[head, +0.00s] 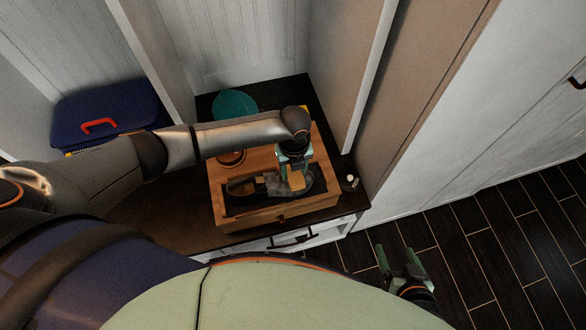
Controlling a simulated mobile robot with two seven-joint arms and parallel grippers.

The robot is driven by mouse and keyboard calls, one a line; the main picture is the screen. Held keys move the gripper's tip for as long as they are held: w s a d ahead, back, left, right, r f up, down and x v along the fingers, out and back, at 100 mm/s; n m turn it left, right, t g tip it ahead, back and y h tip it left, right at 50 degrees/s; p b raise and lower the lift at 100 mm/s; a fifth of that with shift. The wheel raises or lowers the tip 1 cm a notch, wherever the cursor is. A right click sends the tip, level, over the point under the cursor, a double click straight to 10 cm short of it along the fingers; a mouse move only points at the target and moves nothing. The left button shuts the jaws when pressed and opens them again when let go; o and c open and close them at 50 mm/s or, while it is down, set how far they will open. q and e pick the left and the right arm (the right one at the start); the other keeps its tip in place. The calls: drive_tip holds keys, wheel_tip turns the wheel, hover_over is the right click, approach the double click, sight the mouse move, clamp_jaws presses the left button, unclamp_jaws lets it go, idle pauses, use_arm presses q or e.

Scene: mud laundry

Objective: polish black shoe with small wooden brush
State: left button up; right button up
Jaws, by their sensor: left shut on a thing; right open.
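The black shoe (240,187) lies in a wooden box (255,218) on the dark bench top, with its right part partly covered by my gripper. My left gripper (294,176) reaches in from the left over the box and is shut on a small wooden brush (297,184). The brush is at the shoe's right part; whether it touches the shoe is hard to tell. A grey cloth-like patch (273,184) shows beside the brush. My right gripper (402,264) is open and empty, low at the right over the dark floor.
A round wooden tin or dish (231,158) sits at the box's back left. A teal round thing (235,104) lies behind the box. A small dark item with a white top (350,182) stands right of it. A blue case with red handle (100,126) is at left. Panels enclose the back.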

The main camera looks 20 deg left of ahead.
use_arm(q)
drive_tip(key=shift+f+b, duration=0.5)
drive_tip(key=shift+f, duration=0.15)
idle(0.6)
drive_tip(key=shift+w, duration=0.1)
drive_tip(key=shift+w+a+b, duration=0.4)
drive_tip(key=shift+w+a, duration=0.15)
drive_tip(key=shift+w, duration=0.15)
drive_tip(key=shift+w+a+b, duration=0.35)
drive_tip(key=shift+w+a, duration=0.15)
drive_tip(key=shift+w, duration=0.2)
drive_tip(key=shift+s, duration=0.1)
drive_tip(key=shift+s+d+r+p, duration=0.1)
drive_tip(key=shift+s+d+p, duration=0.3)
drive_tip(key=shift+s+p, duration=0.3)
drive_tip(key=shift+s+d+p, duration=0.65)
drive_tip(key=shift+s+p, duration=0.05)
drive_tip(key=shift+s, duration=0.1)
drive_tip(key=shift+w+a, duration=0.1)
